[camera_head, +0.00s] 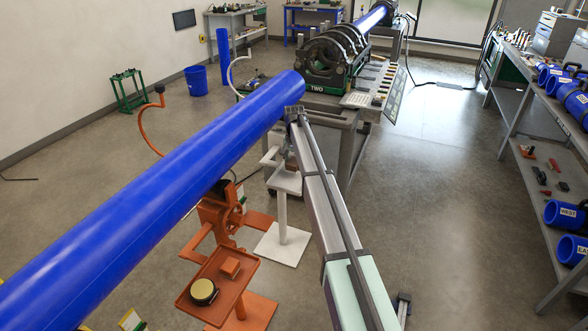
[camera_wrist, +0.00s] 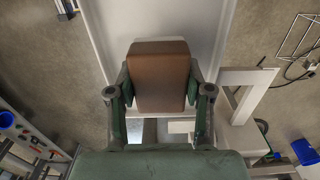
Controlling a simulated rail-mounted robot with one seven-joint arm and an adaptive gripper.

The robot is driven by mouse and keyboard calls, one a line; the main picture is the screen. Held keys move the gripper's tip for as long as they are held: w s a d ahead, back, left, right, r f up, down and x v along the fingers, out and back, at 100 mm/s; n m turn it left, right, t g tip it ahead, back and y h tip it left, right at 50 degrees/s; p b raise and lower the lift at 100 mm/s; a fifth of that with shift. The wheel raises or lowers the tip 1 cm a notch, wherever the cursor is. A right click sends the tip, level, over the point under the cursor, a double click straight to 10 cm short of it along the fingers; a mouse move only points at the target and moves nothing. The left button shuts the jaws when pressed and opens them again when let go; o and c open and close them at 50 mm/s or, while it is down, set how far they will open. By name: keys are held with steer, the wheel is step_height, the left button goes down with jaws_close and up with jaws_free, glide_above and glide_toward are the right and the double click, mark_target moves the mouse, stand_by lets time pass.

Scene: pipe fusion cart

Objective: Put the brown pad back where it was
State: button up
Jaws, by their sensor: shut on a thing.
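The brown pad (camera_wrist: 160,78) is a block held between the two fingers of my gripper (camera_wrist: 160,92) in the wrist view. A white surface (camera_wrist: 108,28) lies behind it; I cannot tell whether the pad touches it. In the head view my gripper (camera_head: 291,160) is low over the white stand (camera_head: 283,212), under the large blue pipe (camera_head: 170,185). The pad is mostly hidden there by my arm.
An orange stand carries a tray (camera_head: 215,308) with an orange block (camera_head: 230,267) and a round tin (camera_head: 203,291). The fusion machine (camera_head: 335,55) on its cart stands behind. A white bracket (camera_wrist: 240,105) is close right of my gripper.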

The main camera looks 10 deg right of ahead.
mark_target(294, 169)
steer(key=shift+f, duration=1.4)
steer(key=shift+f, duration=0.15)
steer(key=o, duration=1.1)
step_height(294, 169, up, 12)
steer(key=shift+r+b, duration=0.2)
steer(key=shift+b, duration=0.7)
